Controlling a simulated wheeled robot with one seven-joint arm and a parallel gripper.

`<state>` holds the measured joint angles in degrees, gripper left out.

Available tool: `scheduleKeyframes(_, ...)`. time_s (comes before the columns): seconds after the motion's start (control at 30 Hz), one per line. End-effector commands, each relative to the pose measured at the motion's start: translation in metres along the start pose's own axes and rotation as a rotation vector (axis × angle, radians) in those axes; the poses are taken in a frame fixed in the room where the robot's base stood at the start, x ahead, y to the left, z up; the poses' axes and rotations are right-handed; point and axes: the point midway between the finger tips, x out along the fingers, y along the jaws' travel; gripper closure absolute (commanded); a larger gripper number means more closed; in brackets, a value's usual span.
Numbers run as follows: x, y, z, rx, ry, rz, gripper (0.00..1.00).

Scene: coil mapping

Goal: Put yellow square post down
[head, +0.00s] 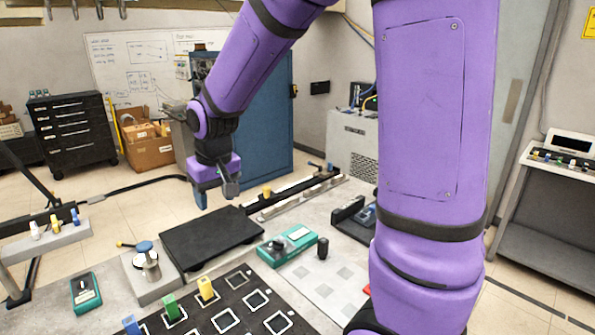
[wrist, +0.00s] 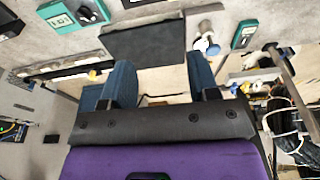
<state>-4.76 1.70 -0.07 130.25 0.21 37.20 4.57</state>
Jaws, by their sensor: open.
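A yellow square post (head: 206,288) stands upright on the black board with white-outlined squares (head: 232,272) in the head view. A green post (head: 172,307) and a blue post (head: 131,325) stand beside it in a row to its left. My gripper (head: 215,193) is raised near the far edge of the bench, beyond the black pad and well apart from the yellow post. In the wrist view, its two blue fingers (wrist: 160,78) are spread with nothing between them. I cannot make out the yellow post on the board in the wrist view.
A flat black pad (head: 210,238) lies between my gripper and the board. A blue-topped jar (head: 146,255), teal meters (head: 287,245) (head: 86,292) and a dark cylinder (head: 323,247) stand nearby. A dark rail (head: 295,192) runs behind. Several board squares are empty.

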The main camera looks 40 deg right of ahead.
Motion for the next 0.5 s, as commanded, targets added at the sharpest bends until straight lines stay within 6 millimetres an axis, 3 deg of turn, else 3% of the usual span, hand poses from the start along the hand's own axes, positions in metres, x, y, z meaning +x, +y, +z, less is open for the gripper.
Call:
scheduleKeyframes(0.03,-0.015,0.002,0.008,0.001,0.02,-0.001,0.45)
scheduleKeyframes(0.2,-0.055,0.009,0.035,0.001,0.064,-0.001,0.45)
scheduleKeyframes(0.5,-0.111,0.02,0.091,0.0,0.146,0.001,0.45)
